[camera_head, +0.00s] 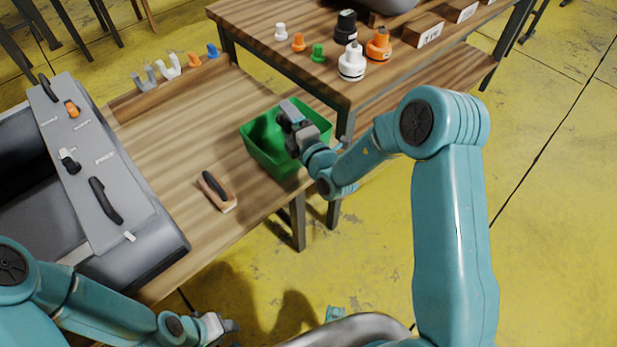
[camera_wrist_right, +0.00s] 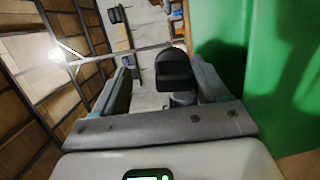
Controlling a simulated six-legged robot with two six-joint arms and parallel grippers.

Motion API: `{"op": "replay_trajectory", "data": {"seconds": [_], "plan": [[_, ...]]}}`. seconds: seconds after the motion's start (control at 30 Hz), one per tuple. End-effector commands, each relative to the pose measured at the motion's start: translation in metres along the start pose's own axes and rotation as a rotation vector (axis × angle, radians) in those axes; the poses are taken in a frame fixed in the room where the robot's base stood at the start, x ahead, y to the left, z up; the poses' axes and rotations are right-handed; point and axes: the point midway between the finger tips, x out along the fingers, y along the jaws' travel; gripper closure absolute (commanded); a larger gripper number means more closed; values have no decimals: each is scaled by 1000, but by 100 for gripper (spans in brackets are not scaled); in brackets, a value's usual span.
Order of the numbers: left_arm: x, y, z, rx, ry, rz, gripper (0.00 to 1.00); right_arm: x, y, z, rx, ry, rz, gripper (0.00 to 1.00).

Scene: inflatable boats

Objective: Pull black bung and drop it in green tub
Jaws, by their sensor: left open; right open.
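The green tub (camera_head: 262,160) stands on the wooden bench beside the grey boat. My right gripper (camera_head: 285,112) is over the tub and open. In the right wrist view, a black rounded piece with a grey stem, which looks like the black bung (camera_wrist_right: 175,68), shows between the spread fingers (camera_wrist_right: 165,85); whether it touches them I cannot tell. The green tub wall (camera_wrist_right: 285,60) fills the right of that view. On the boat's grey panel (camera_head: 85,135) sit an orange plug (camera_head: 72,108) and a black and white fitting (camera_head: 69,160). My left gripper (camera_head: 222,328) is open and empty near the bottom edge.
A brush (camera_head: 217,190) lies on the bench left of the tub. A higher table holds several plugs, including a black one (camera_head: 345,27) and a white one (camera_head: 352,62). The bench between brush and clips is clear.

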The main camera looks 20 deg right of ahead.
Motion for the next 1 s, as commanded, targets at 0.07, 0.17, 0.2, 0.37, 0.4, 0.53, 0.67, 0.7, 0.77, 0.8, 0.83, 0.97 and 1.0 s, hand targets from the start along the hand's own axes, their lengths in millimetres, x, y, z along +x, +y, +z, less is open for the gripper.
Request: {"op": "replay_trajectory", "data": {"seconds": [0.07, 0.17, 0.2, 0.37, 0.4, 0.53, 0.67, 0.7, 0.77, 0.8, 0.83, 0.97, 1.0], "plan": [[-1, 0, 0, 0, 0, 0, 57, -11, 0, 0, 1, 0, -2, 27], [-2, 1, 0, 0, 0, 0, 57, -33, 0, 1, 2, -2, -4, 27], [-3, 1, 0, 0, 0, 0, 57, -44, 0, 1, 1, -2, -4, 27], [-4, 2, 0, 0, 0, 0, 57, -88, 0, 1, 1, -2, -4, 27], [-4, 2, 0, 0, 0, 0, 57, -98, 0, 1, 2, -3, -5, 27], [-4, 2, 0, 0, 0, 0, 57, -129, 0, 1, 2, -2, -5, 27], [-23, 8, 0, 0, 0, 0, 57, -147, 4, 1, 1, -1, -7, 27], [-25, 9, 0, 0, 0, 0, 57, -151, 4, 0, 0, 0, -6, 27], [-27, 10, 0, 0, 0, 0, 57, -155, 3, 0, 1, -1, -4, 27], [-28, 10, 0, 0, 0, 0, 57, -157, 2, 0, 1, -1, -3, 27], [-28, 10, 0, 0, 0, 0, 57, -158, 2, 0, 0, -1, -2, 27], [-27, 10, 1, 0, 0, 0, 57, -159, 1, 0, 0, 0, 1, 27], [-27, 10, 1, 0, 0, 0, 57, -159, 1, 0, -1, 0, 1, 27]]}}
